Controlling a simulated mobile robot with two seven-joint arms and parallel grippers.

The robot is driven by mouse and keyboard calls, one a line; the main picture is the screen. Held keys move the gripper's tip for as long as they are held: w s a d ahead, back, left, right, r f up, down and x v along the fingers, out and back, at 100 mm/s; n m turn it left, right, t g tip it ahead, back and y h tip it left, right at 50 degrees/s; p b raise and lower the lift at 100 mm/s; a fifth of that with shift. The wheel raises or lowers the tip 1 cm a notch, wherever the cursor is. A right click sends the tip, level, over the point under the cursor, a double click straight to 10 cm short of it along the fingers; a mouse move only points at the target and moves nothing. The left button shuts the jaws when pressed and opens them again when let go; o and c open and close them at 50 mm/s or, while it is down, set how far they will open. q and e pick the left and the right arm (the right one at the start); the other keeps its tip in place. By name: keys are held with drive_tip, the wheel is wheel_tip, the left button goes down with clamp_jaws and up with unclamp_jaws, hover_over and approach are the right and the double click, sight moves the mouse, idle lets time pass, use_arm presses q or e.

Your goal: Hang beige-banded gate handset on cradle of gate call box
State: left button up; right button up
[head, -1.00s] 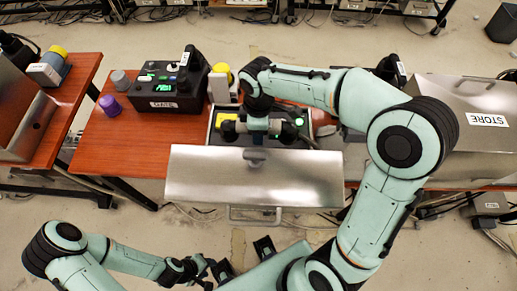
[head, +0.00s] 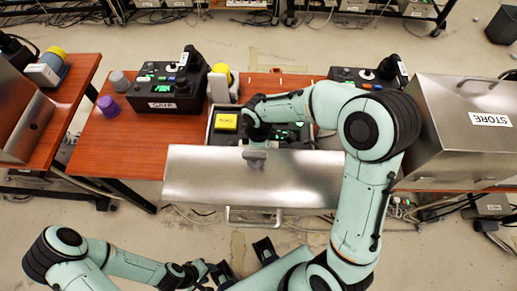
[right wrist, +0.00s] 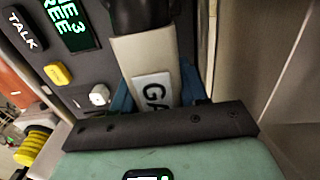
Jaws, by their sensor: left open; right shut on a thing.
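The right wrist view shows a handset (right wrist: 143,58) with a beige band, a dark end at the top and a white label starting "GA". The blue fingers of my right gripper (right wrist: 155,92) are shut around it. Behind it is a dark call-box panel (right wrist: 75,73) with a TALK button, a green display and yellow and white buttons. In the head view the middle call box (head: 212,138) sits behind a flat metal flap, under my right forearm. The arm hides the handset and the cradle there; I cannot tell whether they touch. My left gripper (head: 208,270) is open and empty at the lower left.
Another call box (head: 178,100) stands left on the red table (head: 120,138), near a purple knob (head: 108,105). A metal STORE box (head: 470,90) stands at the right. The metal flap (head: 210,180) projects toward me. A yellow-topped device (head: 223,80) stands behind the middle box.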

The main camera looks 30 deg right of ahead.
drive_tip(key=shift+f, duration=0.1)
drive_tip(key=o, duration=1.2)
drive_tip(key=shift+r, duration=0.2)
wheel_tip(320, 180, up, 12)
drive_tip(key=shift+f+p, duration=0.1)
drive_tip(key=shift+p, duration=0.65)
